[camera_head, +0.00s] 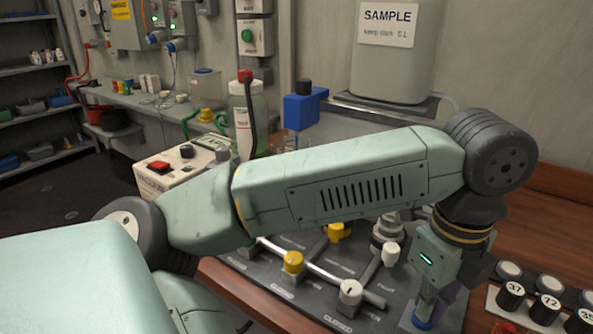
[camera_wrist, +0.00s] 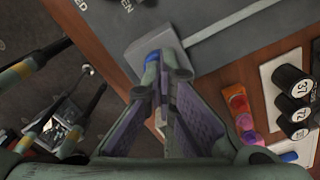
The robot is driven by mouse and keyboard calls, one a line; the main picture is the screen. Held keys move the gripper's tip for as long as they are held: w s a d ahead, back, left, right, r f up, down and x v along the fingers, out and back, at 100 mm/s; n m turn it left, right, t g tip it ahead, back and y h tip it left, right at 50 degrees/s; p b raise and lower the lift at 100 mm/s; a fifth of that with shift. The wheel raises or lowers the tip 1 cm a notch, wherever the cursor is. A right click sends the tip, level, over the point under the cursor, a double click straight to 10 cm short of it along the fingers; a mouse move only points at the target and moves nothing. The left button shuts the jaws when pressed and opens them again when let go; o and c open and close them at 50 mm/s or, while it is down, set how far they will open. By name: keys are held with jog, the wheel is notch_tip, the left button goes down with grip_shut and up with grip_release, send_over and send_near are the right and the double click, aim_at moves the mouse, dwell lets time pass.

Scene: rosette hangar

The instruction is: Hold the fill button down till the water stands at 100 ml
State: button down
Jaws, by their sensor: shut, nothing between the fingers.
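My gripper (camera_head: 424,302) points down at the front right of the dark panel (camera_head: 300,296), its fingers together and empty. Below its tips is a blue round button (camera_head: 418,323). In the wrist view the blue button (camera_wrist: 153,54) sits on a grey block (camera_wrist: 140,45), partly covered by the fingertips (camera_wrist: 165,72). The tips are at or just over the button; I cannot tell whether it is pressed. No water level or 100 ml mark can be read; my arm hides much of the area behind it.
The panel carries yellow knobs (camera_head: 293,262) and white knobs (camera_head: 350,291) on pipes. Behind my arm are a labelled bottle (camera_head: 243,125), a blue fixture (camera_head: 300,109) and a SAMPLE tank (camera_head: 393,65). A control box (camera_head: 172,172) stands left.

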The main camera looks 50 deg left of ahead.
jog(key=shift+r+p, duration=1.85)
jog(key=shift+r, duration=1.8)
